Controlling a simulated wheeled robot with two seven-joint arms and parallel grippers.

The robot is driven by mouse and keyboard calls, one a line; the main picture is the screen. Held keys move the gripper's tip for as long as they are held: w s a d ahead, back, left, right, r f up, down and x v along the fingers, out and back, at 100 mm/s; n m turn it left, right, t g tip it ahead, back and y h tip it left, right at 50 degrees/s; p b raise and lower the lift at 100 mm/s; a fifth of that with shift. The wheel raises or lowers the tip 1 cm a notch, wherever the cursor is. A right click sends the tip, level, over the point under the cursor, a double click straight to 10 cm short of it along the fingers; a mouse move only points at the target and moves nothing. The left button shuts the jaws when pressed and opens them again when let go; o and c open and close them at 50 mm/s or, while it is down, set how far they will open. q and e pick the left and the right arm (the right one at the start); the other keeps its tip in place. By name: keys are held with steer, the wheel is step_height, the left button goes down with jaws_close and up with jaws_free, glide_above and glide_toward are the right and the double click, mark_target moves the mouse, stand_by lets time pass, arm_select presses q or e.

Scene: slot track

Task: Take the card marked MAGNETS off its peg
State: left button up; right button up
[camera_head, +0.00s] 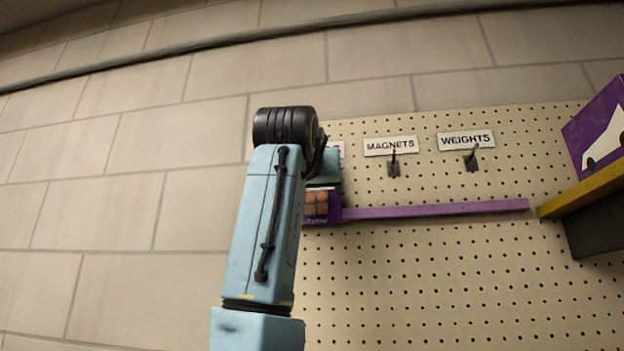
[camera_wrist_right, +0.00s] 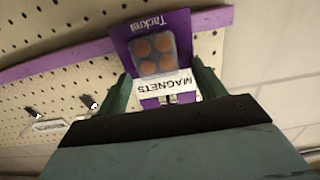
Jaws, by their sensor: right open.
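The purple MAGNETS card (camera_wrist_right: 125,39) shows upside down in the right wrist view, with several orange-brown discs in a clear pack and a white strip reading MAGNETS. In the head view its lower part (camera_head: 318,207) shows beside my right arm, which hides the rest. My right gripper (camera_wrist_right: 162,68) is open, with one green finger on each side of the card's upper part. I cannot tell whether either finger touches it. The peg that holds the card is mostly hidden. My left gripper is not in view.
A purple rail (camera_head: 430,210) runs across the pegboard (camera_head: 450,290). To the right, bare pegs sit under the labels MAGNETS (camera_head: 390,146) and WEIGHTS (camera_head: 466,140). A yellow ledge (camera_head: 585,192) with a purple box (camera_head: 600,125) stands at the far right.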

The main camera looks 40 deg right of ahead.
steer(key=c, duration=1)
steer(key=shift+o, duration=0.2)
steer(key=shift+r, duration=0.5)
steer(key=shift+s+a, duration=0.15)
steer(key=shift+r+b+v, duration=0.2)
steer(key=shift+b+v, duration=0.25)
steer(key=shift+v, duration=2.45)
steer(key=shift+b+v, duration=0.45)
steer(key=shift+v, duration=2.5)
